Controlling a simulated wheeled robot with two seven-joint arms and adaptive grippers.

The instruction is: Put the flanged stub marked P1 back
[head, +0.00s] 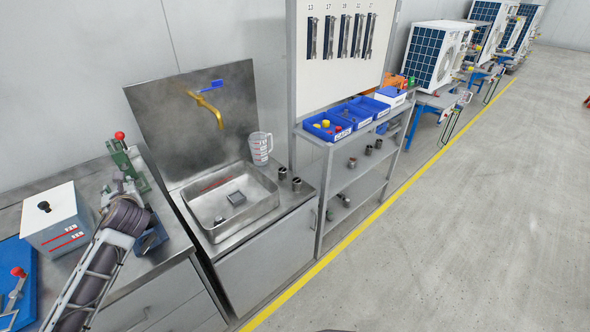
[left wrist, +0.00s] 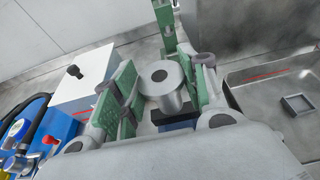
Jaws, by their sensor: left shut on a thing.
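My left gripper (head: 132,208) is over the steel bench at the left, beside a green fixture with a red ball knob (head: 122,160). In the left wrist view the left gripper (left wrist: 163,98), with its green finger pads, is shut on a grey flanged stub (left wrist: 165,85). The stub shows its round end face with a dark hole. A dark blue block (left wrist: 180,123) shows just below it; I cannot tell whether they touch. No P1 mark is readable. In the head view the stub is not clearly visible. My right gripper is not in view.
The floor is clear.

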